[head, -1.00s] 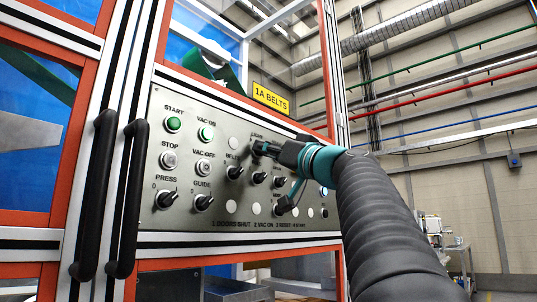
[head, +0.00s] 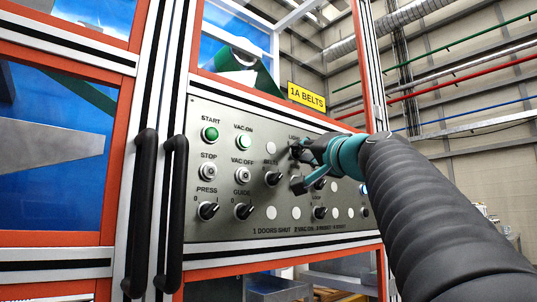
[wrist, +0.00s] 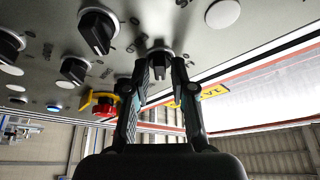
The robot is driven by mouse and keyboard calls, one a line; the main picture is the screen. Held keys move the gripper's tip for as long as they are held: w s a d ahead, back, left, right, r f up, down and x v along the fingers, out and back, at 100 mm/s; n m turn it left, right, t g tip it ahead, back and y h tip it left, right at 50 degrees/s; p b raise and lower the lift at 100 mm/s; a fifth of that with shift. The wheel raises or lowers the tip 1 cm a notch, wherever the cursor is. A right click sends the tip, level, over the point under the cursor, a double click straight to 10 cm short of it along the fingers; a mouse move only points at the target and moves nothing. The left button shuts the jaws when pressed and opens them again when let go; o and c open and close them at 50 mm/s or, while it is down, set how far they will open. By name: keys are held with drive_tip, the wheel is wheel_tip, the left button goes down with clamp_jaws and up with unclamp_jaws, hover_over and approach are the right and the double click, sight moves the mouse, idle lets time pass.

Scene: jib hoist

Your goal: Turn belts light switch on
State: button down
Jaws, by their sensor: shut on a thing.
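The grey control panel (head: 225,120) under the yellow "1A BELTS" sign (head: 306,97) fills the middle of the head view. The light switch, below the label "LIGHT", is mostly hidden by my gripper (head: 297,151) in the head view. In the wrist view the switch (wrist: 160,56) is a black knob on a pale round base. My gripper (wrist: 160,72) has one finger on each side of this knob and is shut on it. The knob's exact pointing direction is hard to read between the fingers.
The belts knob (head: 273,178) is left of and below my gripper, with other knobs close by. A red emergency stop (wrist: 104,104) with a yellow surround shows in the wrist view. Black door handles (head: 174,212) stick out left of the panel.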

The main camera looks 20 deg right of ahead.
drive_tip(key=shift+r, duration=0.1)
idle(0.3)
drive_tip(key=c, duration=1)
unclamp_jaws()
drive_tip(key=v, duration=0.7)
drive_tip(key=shift+s, duration=0.2)
